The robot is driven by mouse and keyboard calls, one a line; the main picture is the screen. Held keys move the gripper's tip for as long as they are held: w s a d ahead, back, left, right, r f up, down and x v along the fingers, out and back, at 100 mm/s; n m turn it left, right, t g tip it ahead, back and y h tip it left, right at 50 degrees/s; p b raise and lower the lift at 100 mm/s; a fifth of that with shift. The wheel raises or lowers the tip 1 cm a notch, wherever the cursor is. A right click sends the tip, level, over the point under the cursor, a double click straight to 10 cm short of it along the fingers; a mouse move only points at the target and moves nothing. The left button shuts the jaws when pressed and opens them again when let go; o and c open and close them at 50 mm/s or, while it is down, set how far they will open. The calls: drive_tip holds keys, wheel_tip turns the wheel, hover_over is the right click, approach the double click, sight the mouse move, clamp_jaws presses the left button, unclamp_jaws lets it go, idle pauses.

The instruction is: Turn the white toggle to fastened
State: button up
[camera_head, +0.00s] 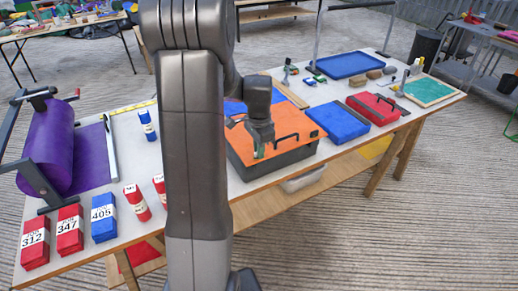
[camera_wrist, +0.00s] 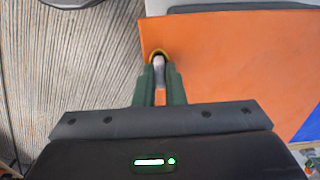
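The white toggle (camera_wrist: 159,65) is a small pale piece near the edge of an orange panel in the wrist view. In the head view my gripper (camera_head: 259,152) is low over the left part of the orange panel (camera_head: 285,122), which tops a dark case (camera_head: 280,157) with a black handle. The toggle cannot be made out there, and its exact turn position is unclear.
A blue case (camera_head: 342,122) and a red case (camera_head: 376,106) lie to the right on the table. A purple roll (camera_head: 50,140) and red and blue numbered blocks (camera_head: 70,231) are at the left. Bare floor (camera_wrist: 70,75) lies beyond the panel's left edge.

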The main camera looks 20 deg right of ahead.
clamp_jaws()
drive_tip(key=n, duration=0.4)
drive_tip(key=shift+n, duration=0.3)
drive_tip(key=n, duration=0.4)
drive_tip(key=shift+n, duration=0.3)
drive_tip(key=n, duration=0.4)
drive_tip(key=shift+n, duration=2.3)
drive_tip(key=o, duration=0.7)
unclamp_jaws()
drive_tip(key=shift+c, duration=0.2)
drive_tip(key=shift+r, duration=0.1)
